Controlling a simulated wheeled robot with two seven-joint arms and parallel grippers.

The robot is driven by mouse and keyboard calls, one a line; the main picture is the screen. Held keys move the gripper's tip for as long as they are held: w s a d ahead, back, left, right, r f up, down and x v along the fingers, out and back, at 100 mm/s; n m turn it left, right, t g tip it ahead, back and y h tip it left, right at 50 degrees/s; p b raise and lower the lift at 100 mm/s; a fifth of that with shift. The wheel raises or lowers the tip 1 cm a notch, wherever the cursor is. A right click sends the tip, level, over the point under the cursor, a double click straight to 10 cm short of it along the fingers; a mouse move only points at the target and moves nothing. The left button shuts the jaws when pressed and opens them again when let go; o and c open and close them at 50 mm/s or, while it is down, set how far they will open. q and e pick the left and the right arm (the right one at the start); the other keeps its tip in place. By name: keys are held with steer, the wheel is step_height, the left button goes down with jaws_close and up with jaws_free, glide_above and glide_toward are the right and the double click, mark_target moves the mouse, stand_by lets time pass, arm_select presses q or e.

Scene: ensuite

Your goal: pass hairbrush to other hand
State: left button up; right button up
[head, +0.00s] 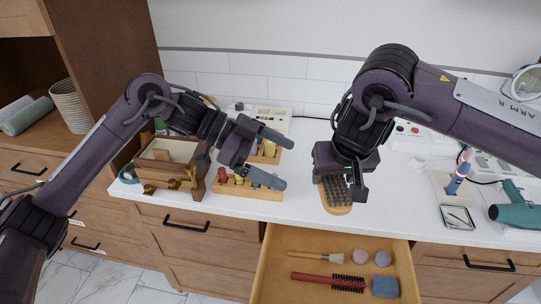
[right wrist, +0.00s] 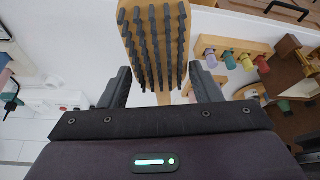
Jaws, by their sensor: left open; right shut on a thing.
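The hairbrush (head: 337,209) has a pale wooden paddle with dark bristles. My right gripper (head: 342,184) is shut on it above the counter, right of centre in the head view. In the right wrist view the hairbrush (right wrist: 153,40) extends away from the fingers, bristles facing the camera, with its handle between the fingertips (right wrist: 162,90). My left gripper (head: 286,162) is open and empty, to the left of the hairbrush and apart from it, its fingers pointing right. Part of the handle is hidden by my right gripper.
An open drawer (head: 285,262) below holds a red round brush (head: 328,281), another brush and small sponges. A wooden box (head: 170,160) and racks of colourful bottles (head: 245,190) stand left. A green hairdryer (head: 515,212) lies right. The counter's middle (head: 300,205) is clear.

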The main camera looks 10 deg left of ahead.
mark_target(329, 185)
arm_select(q)
steer(key=x, duration=1)
steer(key=shift+d+f, duration=0.15)
steer(key=shift+d, duration=0.15)
steer(key=c, duration=0.7)
arm_select(e)
steer(key=o, duration=1.1)
